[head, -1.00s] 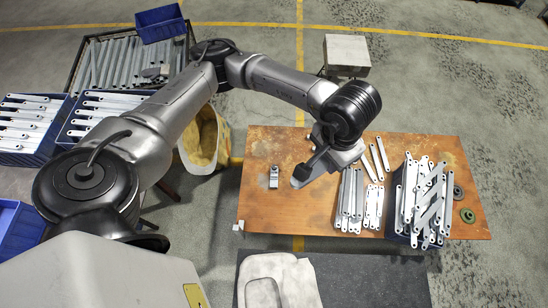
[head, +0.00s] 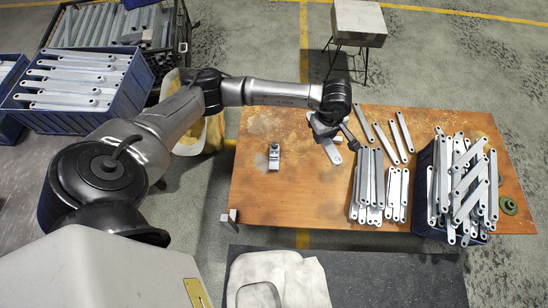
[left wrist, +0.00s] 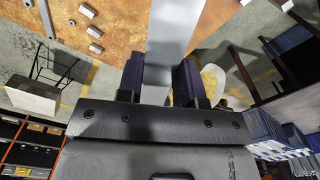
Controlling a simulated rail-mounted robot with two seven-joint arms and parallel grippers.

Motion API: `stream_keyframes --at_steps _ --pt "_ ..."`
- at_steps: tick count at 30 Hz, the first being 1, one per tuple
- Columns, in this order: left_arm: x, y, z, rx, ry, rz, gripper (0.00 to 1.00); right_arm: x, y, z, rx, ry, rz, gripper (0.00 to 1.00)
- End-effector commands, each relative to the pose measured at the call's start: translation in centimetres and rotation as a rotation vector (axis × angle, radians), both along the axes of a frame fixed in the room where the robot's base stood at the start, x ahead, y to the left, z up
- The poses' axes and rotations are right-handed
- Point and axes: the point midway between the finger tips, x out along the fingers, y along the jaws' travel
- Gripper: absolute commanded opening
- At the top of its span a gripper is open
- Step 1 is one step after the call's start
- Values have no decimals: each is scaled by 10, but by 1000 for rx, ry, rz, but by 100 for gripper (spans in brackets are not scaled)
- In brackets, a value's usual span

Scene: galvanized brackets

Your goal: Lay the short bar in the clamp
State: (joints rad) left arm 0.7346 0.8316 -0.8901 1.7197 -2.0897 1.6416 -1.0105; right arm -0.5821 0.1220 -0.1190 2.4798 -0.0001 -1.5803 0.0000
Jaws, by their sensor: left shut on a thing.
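The clamp (head: 274,156) is a small grey fixture standing on the left part of the brown table. My left gripper (head: 331,143) is over the table, right of the clamp and apart from it. In the left wrist view its two dark fingers (left wrist: 160,80) are shut on a flat grey bar (left wrist: 178,35), which runs out past the top of the picture. In the head view the rounded end of this bar (head: 333,155) shows below the gripper; the rest is hidden. My right gripper is not in view.
Bars lie on the table (head: 300,200) in a longer bundle (head: 367,185) and a shorter bundle (head: 397,195), with several loose bars (head: 403,131) behind. A blue crate (head: 418,213) heaped with bars stands at the right, beside a green disc (head: 508,205). Table around the clamp is clear.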

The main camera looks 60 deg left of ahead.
Motion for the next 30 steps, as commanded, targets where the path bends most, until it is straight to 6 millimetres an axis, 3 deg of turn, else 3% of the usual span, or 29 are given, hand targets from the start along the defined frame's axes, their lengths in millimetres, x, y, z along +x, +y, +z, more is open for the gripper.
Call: stream_keyframes --at_steps 1,10,18,24,30 --pt "0 11 -44 0 3 70 3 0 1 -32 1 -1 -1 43" --pt "-6 75 -197 3 4 486 3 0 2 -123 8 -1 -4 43" --pt "-27 135 -324 3 2 826 3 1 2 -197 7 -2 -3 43" --pt "-46 169 -387 3 1 1003 3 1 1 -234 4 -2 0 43" --pt "-57 189 -419 2 -1 1103 3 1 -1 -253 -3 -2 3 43"
